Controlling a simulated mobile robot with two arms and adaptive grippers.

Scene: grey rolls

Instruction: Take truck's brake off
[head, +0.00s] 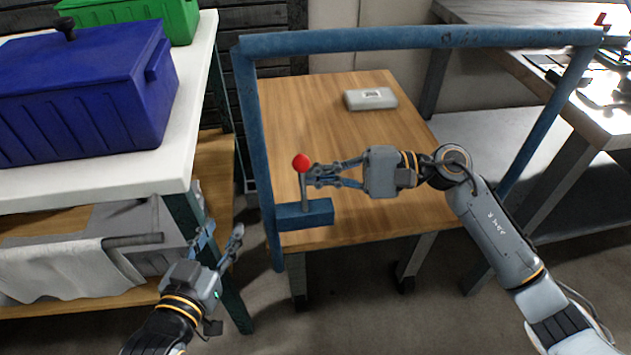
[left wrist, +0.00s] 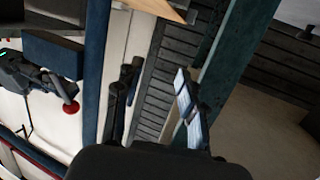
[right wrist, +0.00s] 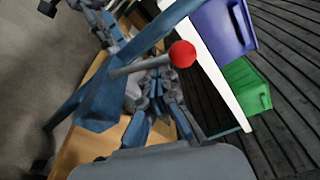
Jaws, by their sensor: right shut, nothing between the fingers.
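The truck is a cart with a wooden deck (head: 350,130) and a blue tube frame (head: 400,38). Its brake lever is a grey rod with a red ball (head: 301,162) on top, rising from a blue block (head: 315,214) at the deck's near left corner. The red ball also shows in the right wrist view (right wrist: 182,54) and the left wrist view (left wrist: 70,108). My right gripper (head: 312,177) is shut and empty, its tips right beside the rod just below the ball; whether they touch is unclear. My left gripper (head: 222,234) is open and empty, left of the cart.
A white table (head: 195,150) with a blue crate (head: 90,95) and a green crate (head: 185,15) stands at left. A small grey case (head: 370,99) lies on the deck. A workbench (head: 590,110) is at right. The frame's left post (head: 258,150) stands between my grippers.

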